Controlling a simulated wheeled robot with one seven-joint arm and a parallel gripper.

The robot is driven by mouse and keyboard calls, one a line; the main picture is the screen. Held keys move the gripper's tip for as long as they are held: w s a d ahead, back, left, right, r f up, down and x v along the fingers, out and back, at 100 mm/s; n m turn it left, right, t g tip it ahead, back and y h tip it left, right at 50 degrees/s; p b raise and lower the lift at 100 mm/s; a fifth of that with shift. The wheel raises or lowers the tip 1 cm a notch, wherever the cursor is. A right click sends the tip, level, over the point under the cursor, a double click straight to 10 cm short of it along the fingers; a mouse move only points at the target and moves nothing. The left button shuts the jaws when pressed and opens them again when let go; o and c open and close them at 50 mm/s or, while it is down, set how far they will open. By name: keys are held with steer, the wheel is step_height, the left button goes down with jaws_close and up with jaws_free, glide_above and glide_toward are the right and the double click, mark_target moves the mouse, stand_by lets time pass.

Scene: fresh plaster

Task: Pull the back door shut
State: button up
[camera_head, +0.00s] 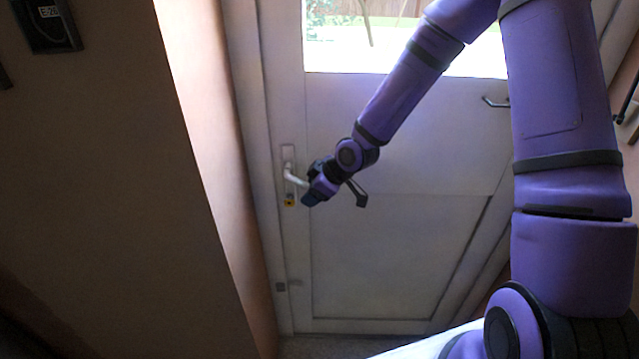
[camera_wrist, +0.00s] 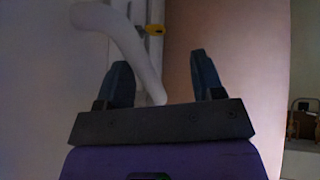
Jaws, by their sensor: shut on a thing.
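The back door (camera_head: 410,140) is pale, with a glass pane at the top and a lower panel. It stands in front of me and looks in or close to its frame; I cannot tell whether it is fully shut. A light lever handle (camera_head: 294,179) sits on a plate at its left edge, with a yellow lock (camera_head: 290,201) below. My gripper (camera_head: 308,194) is at the handle's free end.
A brown wall (camera_head: 110,170) stands close on the left, with a black box (camera_head: 48,24) mounted high on it. A small dark handle (camera_head: 495,102) is on the door's right side. A dark fixture (camera_head: 630,118) is at the right edge.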

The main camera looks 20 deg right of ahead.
steer(key=v, duration=1)
steer(key=shift+s+d+r, duration=0.15)
steer(key=shift+r, duration=0.05)
stand_by(0.5)
steer(key=s+d+r+m+h, duration=0.6)
steer(key=s+d+r+h, duration=0.15)
steer(key=s+r, duration=0.45)
steer(key=s+d+r+m+y, duration=0.1)
steer(key=s+r+m+y, duration=0.1)
steer(key=s+r+m, duration=0.4)
steer(key=s+r, duration=0.5)
steer(key=s, duration=0.4)
steer(key=shift+d+r+m, duration=0.3)
steer(key=shift+d+r, duration=0.05)
